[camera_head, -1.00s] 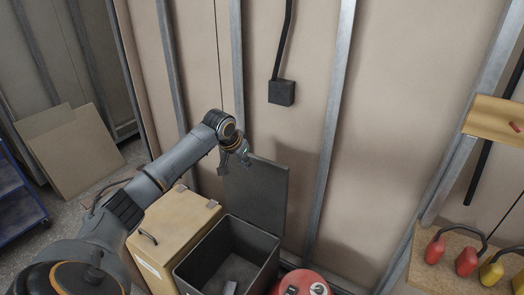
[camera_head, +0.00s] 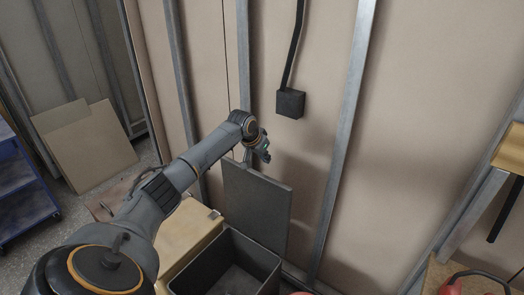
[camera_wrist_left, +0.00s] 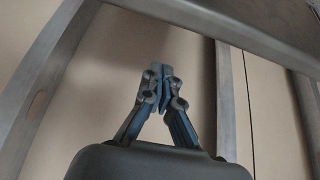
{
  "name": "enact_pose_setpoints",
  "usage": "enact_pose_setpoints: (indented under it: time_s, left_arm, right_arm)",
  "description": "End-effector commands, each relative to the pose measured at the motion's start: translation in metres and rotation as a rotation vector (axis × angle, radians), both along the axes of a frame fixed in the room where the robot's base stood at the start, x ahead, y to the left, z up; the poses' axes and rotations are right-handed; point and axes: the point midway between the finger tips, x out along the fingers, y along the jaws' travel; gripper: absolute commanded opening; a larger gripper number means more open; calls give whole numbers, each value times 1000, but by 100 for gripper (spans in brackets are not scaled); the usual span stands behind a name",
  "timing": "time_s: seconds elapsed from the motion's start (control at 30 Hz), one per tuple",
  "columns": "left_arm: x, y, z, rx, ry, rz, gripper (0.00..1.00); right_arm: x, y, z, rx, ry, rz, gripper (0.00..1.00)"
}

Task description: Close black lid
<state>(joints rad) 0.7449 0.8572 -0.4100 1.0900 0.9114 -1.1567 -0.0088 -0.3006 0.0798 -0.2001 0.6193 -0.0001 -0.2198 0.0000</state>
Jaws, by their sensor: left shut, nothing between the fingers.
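The black lid (camera_head: 256,212) stands open and upright at the back of the black box (camera_head: 176,284), close to the wall in the head view. The box's open inside shows below it. My left gripper (camera_head: 266,156) is at the lid's top edge, near its middle; I cannot tell whether it touches the lid or is behind it. In the left wrist view the left gripper's fingers (camera_wrist_left: 163,76) are shut together with nothing between them. The lid is not clearly seen in that view. My right gripper is not in view.
A wooden box (camera_head: 190,238) stands left of the black box, partly behind my arm. A black wall box (camera_head: 290,103) with a cable hangs above. Metal studs (camera_head: 341,140) line the wall. A blue cart (camera_head: 22,190) and leaning boards (camera_head: 90,145) are at left.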

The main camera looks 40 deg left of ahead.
Motion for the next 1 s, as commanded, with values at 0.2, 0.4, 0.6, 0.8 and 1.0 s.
enact_pose_setpoints:
  time_s: [0.2, 0.4, 0.6, 0.8, 1.0]
  left_arm:
    - [16, 1, -25, -3, 0, 1, 0]
    - [3, 2, -32, 5, 4, -1, 0]
    - [-13, -1, -36, 3, 2, -1, 0]
    - [-20, -2, -39, 3, 0, -1, 0]
    - [-21, -2, -40, 1, 0, 0, 0]
  right_arm:
    - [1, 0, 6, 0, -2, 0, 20]
    - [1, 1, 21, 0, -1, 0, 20]
    - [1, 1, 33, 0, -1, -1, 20]
    - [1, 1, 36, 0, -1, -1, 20]
    - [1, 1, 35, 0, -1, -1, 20]
